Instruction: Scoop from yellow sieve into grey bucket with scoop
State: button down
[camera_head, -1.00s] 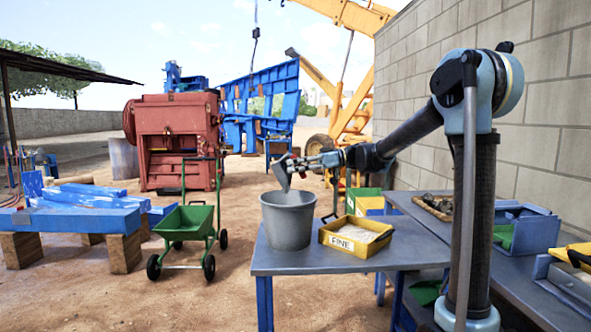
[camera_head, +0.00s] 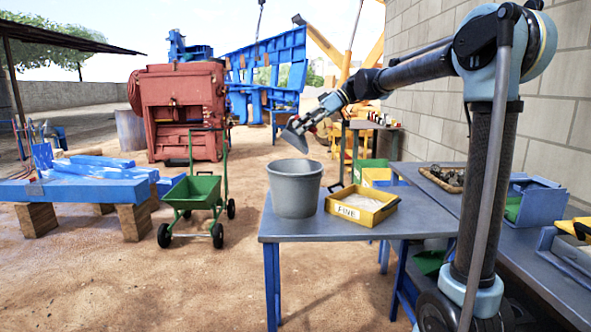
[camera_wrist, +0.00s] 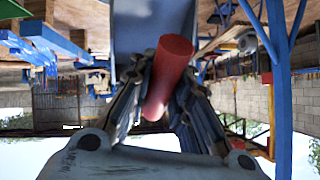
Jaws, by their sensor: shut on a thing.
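My gripper (camera_head: 318,114) is shut on the red handle of the scoop (camera_head: 294,138). In the wrist view the handle (camera_wrist: 168,78) lies between my fingers, with part of the grey-blue scoop pan (camera_wrist: 150,25) above it. In the head view the scoop hangs tilted, its pan pointing down-left, above the grey bucket (camera_head: 294,190) and apart from its rim. Whether the scoop holds material cannot be told. The bucket stands upright on the table; its inside is mostly hidden. The yellow sieve (camera_head: 347,212), labelled FINE, sits right of the bucket with pale material in it.
The blue-legged grey table (camera_head: 335,230) bears bucket and sieve. A green cart (camera_head: 192,193) stands left. A bench with a tray of dark stones (camera_head: 445,178) and a blue box (camera_head: 535,198) runs along the block wall at right. A red machine (camera_head: 180,105) stands behind.

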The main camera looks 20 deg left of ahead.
notch_tip(320, 180, up, 3)
jog(key=h, duration=0.4)
jog(key=shift+a+f+m+t, duration=0.1)
jog(key=shift+f+m+t, duration=0.05)
jog(key=shift+m+t, duration=0.15)
jog(key=shift+r+h, duration=0.35)
jog(key=shift+h, duration=0.35)
jog(key=shift+r+h, duration=0.3)
jog(key=shift+h, duration=0.4)
